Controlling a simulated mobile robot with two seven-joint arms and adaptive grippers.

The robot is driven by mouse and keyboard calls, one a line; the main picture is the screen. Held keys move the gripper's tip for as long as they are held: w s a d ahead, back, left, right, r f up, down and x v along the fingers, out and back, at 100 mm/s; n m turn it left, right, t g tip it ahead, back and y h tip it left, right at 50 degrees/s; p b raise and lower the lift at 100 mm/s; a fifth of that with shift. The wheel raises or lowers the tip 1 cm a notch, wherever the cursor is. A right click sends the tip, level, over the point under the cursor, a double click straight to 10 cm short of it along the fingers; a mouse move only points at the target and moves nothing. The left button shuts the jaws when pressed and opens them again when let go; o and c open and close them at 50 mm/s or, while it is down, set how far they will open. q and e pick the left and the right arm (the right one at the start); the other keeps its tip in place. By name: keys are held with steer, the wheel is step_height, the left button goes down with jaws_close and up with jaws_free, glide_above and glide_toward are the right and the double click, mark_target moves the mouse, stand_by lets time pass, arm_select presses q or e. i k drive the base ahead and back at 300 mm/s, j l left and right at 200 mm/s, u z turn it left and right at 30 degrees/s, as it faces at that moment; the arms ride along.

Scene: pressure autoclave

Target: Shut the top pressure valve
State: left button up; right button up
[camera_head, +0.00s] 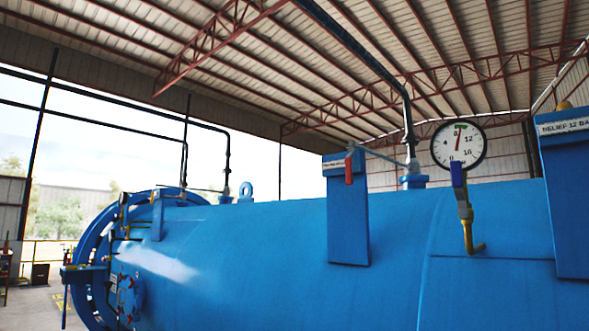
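A large blue autoclave vessel (260,230) lies across the view. On its top stands a round white pressure gauge (445,150) with a black rim, its red needle pointing roughly upward. Below the gauge is a small brass valve (465,212) with a blue lever (457,174) standing roughly upright and a yellow elbow beneath. Further left, a red handle (348,169) hangs downward at the top of a blue upright plate (347,220) with a small label. I cannot tell for sure which of these is the top pressure valve. Neither gripper is in view.
A dark pipe (408,115) drops from the roof to a blue fitting (413,181) on the vessel. Another blue plate (568,200), labelled as a relief, stands at the right edge. The round door end (95,250) is at the left, beside open floor (35,310).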

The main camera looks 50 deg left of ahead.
mark_target(348, 179)
steer(key=u, duration=1.35)
